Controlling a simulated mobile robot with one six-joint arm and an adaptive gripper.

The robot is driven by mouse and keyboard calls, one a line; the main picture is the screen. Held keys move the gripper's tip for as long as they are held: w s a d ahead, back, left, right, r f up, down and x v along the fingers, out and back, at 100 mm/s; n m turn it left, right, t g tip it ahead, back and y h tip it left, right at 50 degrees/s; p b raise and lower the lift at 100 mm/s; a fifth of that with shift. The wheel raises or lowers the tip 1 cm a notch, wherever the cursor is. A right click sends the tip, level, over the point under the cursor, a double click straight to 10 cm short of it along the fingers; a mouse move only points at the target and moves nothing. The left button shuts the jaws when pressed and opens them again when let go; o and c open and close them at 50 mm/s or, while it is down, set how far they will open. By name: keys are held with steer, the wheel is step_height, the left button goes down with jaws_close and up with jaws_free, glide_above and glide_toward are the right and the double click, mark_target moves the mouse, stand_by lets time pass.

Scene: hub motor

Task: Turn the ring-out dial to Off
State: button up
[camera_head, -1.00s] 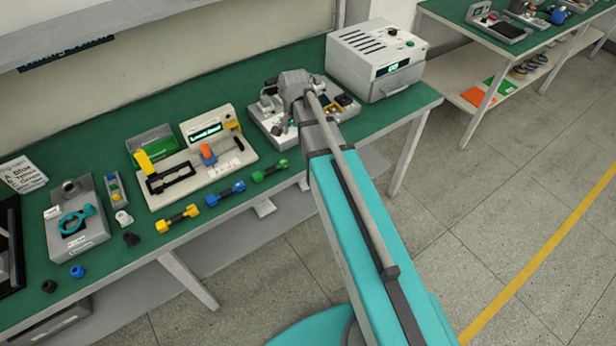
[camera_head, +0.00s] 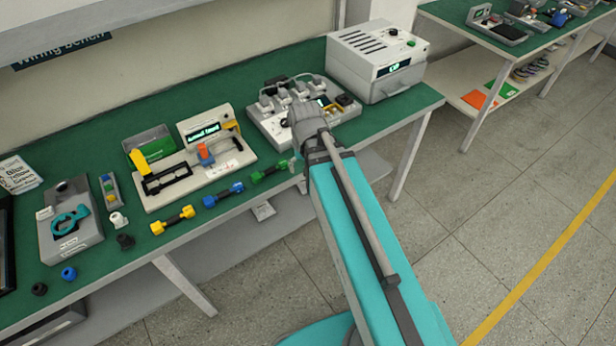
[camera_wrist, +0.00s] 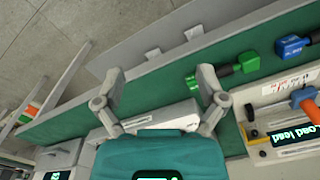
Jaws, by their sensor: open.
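A light grey unit (camera_head: 268,128) at the back right of the bench carries several grey plugs, a small lit display (camera_head: 323,101) and a black knob (camera_head: 345,99). I cannot tell for sure whether this knob is the ring-out dial, and no dial setting is readable. My gripper (camera_wrist: 161,73) is open and empty in the wrist view, its two fingers spread over the bench's front edge. In the head view my wrist (camera_head: 308,122) is at the front of the grey unit and hides part of it; the fingertips are hidden there.
A white box (camera_head: 375,60) with a lit display stands right of the unit. Left are a white fixture (camera_head: 235,160) with an orange-and-blue lever, and green (camera_head: 268,171), blue (camera_head: 222,194) and yellow (camera_head: 172,220) connectors along the front edge. Floor in front is clear.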

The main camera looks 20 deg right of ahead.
steer(key=shift+s+f+n, duration=0.2)
steer(key=shift+s+n, duration=0.25)
steer(key=shift+s, duration=0.15)
steer(key=shift+s+f+n, duration=0.2)
steer(key=shift+s+n, duration=0.25)
steer(key=shift+s, duration=0.15)
